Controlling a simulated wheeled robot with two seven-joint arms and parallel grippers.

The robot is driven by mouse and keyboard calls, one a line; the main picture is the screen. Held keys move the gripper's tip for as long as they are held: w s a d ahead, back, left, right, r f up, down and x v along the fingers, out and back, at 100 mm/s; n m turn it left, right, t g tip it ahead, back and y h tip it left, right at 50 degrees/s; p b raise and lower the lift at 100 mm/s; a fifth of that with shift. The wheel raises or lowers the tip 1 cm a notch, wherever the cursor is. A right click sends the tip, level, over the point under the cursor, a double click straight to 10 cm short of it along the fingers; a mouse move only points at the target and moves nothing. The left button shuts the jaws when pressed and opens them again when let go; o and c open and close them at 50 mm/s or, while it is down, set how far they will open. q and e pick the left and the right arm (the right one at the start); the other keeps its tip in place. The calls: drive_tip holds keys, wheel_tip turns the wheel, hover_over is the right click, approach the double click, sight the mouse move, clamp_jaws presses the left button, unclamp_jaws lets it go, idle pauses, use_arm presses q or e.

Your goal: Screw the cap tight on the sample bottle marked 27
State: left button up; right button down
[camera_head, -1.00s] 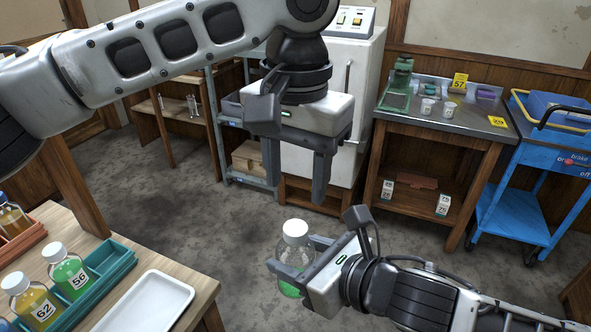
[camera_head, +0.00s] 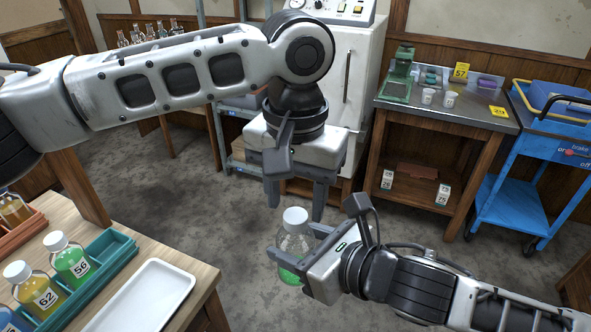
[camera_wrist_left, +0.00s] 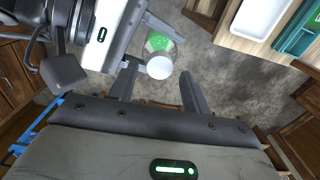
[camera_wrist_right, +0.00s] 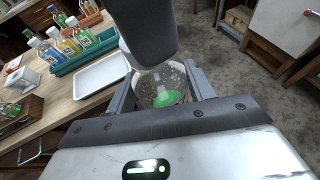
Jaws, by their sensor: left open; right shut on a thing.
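A clear sample bottle with green liquid (camera_head: 292,262) and a white cap (camera_head: 295,216) is held upright in my right gripper (camera_head: 287,256), which is shut around its body. No number shows on it in these views. It also shows in the right wrist view (camera_wrist_right: 160,92), and its cap shows in the left wrist view (camera_wrist_left: 160,67). My left gripper (camera_head: 296,200) is open, pointing down just above the cap. In the left wrist view its fingers (camera_wrist_left: 160,85) are apart, with the cap near the gap between them; contact cannot be told.
A wooden table (camera_head: 205,279) at left holds a white tray (camera_head: 150,297) and a teal rack (camera_head: 121,252) with bottles 62 (camera_head: 43,297) and 56 (camera_head: 75,267). A steel-topped bench (camera_head: 470,117) and blue cart (camera_head: 505,200) stand at right. Floor between is clear.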

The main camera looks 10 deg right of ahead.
use_arm(q)
drive_tip(key=shift+f, duration=1.1)
drive_tip(key=c, duration=1)
drive_tip(key=m, duration=0.8)
drive_tip(key=o, duration=1.1)
